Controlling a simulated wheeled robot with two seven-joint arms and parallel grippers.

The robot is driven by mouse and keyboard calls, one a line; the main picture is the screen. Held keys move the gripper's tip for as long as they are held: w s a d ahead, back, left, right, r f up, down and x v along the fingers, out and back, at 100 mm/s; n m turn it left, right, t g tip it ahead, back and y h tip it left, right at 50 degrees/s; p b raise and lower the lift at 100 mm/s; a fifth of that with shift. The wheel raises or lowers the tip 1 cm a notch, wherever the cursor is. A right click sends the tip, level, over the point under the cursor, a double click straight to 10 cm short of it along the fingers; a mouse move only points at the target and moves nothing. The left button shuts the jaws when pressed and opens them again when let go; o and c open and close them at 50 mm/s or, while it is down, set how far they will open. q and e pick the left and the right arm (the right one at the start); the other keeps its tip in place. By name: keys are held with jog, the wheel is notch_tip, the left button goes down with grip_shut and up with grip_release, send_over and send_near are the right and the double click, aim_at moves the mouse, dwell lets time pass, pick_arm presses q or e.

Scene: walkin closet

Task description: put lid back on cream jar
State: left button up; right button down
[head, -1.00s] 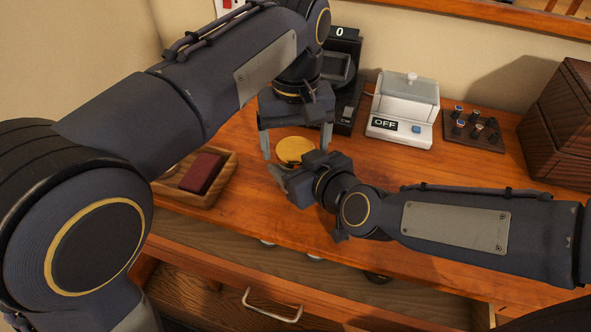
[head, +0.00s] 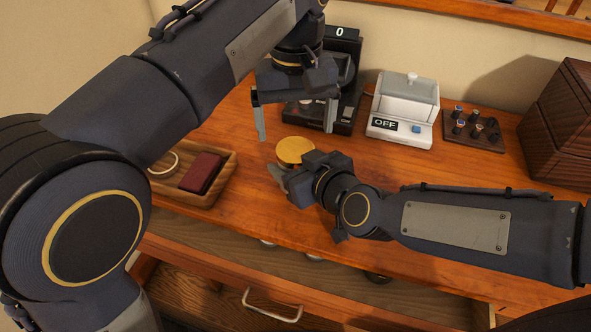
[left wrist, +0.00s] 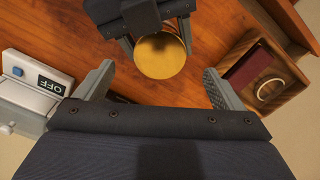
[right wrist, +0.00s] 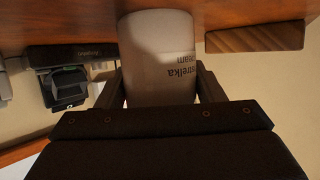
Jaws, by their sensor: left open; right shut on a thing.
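The cream jar (right wrist: 160,50) is white with dark lettering and shows in the right wrist view between the fingers of my right gripper (right wrist: 160,80). My right gripper is shut on its side, and the jar appears to stand on the wooden top. The round gold lid (head: 295,150) lies flat over the jar, seen from above; it also shows in the left wrist view (left wrist: 160,56). The lid's seating on the rim is hidden. My left gripper (head: 296,130) is open and empty above and slightly behind the lid, its fingers apart from it.
A wooden tray (head: 222,184) with a dark red item (head: 202,173) and a pale ring stands left. A black device (head: 340,112), a white box marked OFF (head: 403,110) and a rack of small knobs (head: 473,131) stand behind. An open drawer (head: 330,265) is in front.

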pick_arm(q)
jog(key=shift+o, duration=0.9)
notch_tip(320, 180, up, 8)
jog(key=shift+f, duration=0.25)
pick_arm(e)
jog(key=shift+c, duration=1.4)
grip_release()
